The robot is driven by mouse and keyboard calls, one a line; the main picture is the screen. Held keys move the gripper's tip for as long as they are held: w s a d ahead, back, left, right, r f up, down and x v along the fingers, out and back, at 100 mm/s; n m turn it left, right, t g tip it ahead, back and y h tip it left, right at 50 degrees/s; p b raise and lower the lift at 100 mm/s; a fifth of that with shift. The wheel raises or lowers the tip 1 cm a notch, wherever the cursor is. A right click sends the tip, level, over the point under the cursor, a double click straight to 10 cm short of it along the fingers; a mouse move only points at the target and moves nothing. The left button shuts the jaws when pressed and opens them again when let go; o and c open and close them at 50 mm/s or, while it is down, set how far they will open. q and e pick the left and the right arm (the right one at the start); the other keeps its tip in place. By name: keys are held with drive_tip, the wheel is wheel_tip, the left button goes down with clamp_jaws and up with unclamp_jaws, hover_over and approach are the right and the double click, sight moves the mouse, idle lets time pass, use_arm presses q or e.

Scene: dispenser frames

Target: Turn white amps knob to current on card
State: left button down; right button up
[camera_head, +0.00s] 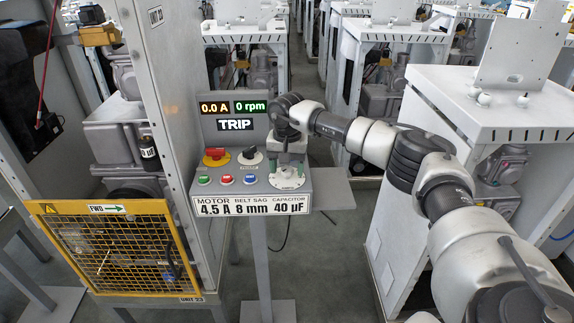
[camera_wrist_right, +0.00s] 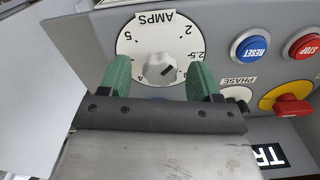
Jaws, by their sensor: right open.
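The white amps knob (camera_wrist_right: 159,70) sits at the centre of a round white dial marked AMPS (camera_wrist_right: 158,40) in the right wrist view, which shows the panel upside down. A short dark mark slants across the knob; I cannot tell which number it points to. My right gripper (camera_wrist_right: 160,66) is open, its green fingers on either side of the knob with gaps. The card (camera_head: 251,206) on the panel's front edge reads MOTOR 4.5 A, BELT SAG 8 mm, CAPACITOR 40 µF. My left gripper is not in view.
Displays (camera_head: 234,107) read 0.0 A, 0 rpm and TRIP. A red switch on yellow (camera_head: 215,157), a black PHASE knob (camera_head: 250,156) and several push buttons (camera_head: 226,180) sit left of the dial. A yellow guard cage (camera_head: 120,250) stands at left, a white machine (camera_head: 480,120) at right.

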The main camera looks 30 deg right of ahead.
drive_tip(key=c, duration=0.9)
